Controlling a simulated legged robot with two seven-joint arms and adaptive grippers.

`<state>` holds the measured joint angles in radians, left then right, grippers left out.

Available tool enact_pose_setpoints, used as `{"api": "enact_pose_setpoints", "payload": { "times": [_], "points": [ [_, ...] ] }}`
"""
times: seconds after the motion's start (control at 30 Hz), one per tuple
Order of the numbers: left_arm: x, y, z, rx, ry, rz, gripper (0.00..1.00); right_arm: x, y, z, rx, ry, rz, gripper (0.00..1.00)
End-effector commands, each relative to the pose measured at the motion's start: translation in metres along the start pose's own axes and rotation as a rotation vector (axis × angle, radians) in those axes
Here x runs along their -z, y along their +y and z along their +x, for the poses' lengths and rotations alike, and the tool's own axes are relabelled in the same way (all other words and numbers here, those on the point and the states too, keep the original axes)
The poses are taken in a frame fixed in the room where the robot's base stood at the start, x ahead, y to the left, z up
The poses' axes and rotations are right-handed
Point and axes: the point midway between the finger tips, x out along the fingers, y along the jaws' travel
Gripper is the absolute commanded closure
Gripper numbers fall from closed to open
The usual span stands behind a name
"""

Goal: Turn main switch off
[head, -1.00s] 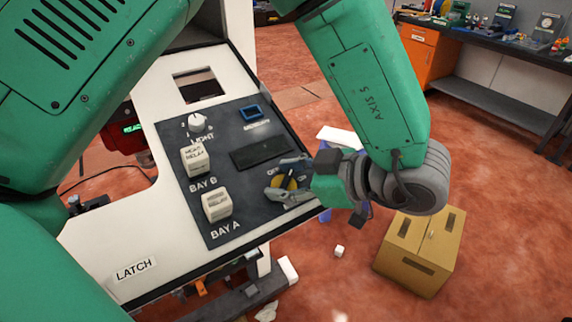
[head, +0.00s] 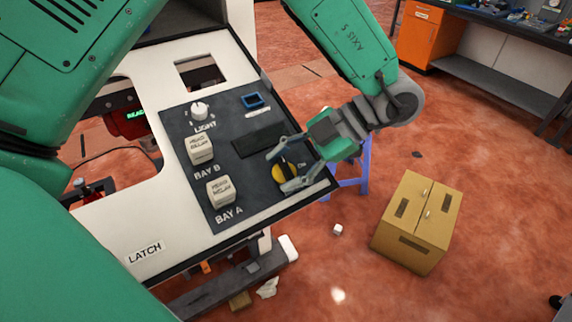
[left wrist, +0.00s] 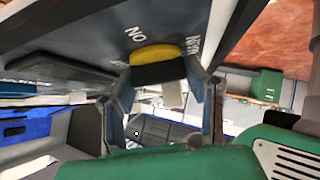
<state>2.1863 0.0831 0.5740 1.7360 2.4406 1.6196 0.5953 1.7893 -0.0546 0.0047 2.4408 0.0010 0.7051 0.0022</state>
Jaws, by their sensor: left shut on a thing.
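The main switch (head: 285,173) is a yellow round knob at the lower right corner of the dark panel (head: 240,185). My left gripper (head: 285,163) reaches it from the right, with one finger on each side. In the left wrist view, the switch's yellow disc (left wrist: 155,53) carries a black handle (left wrist: 160,73), and the fingers (left wrist: 160,90) close around that handle. "NO" lettering shows beside the disc. The fingers hide part of the switch in the head view, and I cannot clearly read its position there. My right gripper is not in view.
Two white relay blocks, in bay B (head: 199,149) and bay A (head: 221,191), stand left of the switch. A light knob (head: 199,111) and a blue-framed memory socket (head: 253,100) are farther up. A cardboard box (head: 417,225) stands on the floor at right.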

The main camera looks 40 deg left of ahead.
Motion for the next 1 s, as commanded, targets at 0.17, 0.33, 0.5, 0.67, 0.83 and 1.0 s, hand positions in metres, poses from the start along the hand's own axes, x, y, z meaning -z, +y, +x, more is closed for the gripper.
{"api": "enact_pose_setpoints", "payload": {
  "times": [0.17,0.33,0.5,0.67,0.83,1.0],
  "points": [
    [-0.0011,0.0000,-0.0003,0.051,-0.005,-0.048,0.88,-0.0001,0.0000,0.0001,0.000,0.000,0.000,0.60],
    [-0.0011,-0.0006,-0.0003,0.073,-0.005,-0.070,0.88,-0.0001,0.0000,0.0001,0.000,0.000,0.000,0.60],
    [-0.0011,-0.0007,-0.0003,0.080,-0.005,-0.077,0.88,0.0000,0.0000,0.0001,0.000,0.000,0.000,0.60],
    [-0.0012,-0.0007,-0.0002,0.080,-0.005,-0.077,0.88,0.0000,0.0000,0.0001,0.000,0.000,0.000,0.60],
    [-0.0011,-0.0008,-0.0001,0.079,-0.004,-0.077,0.45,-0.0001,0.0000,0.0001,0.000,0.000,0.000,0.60],
    [-0.0004,-0.0008,0.0001,0.078,-0.003,-0.076,0.38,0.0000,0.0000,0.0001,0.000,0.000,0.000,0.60]
  ]
}}
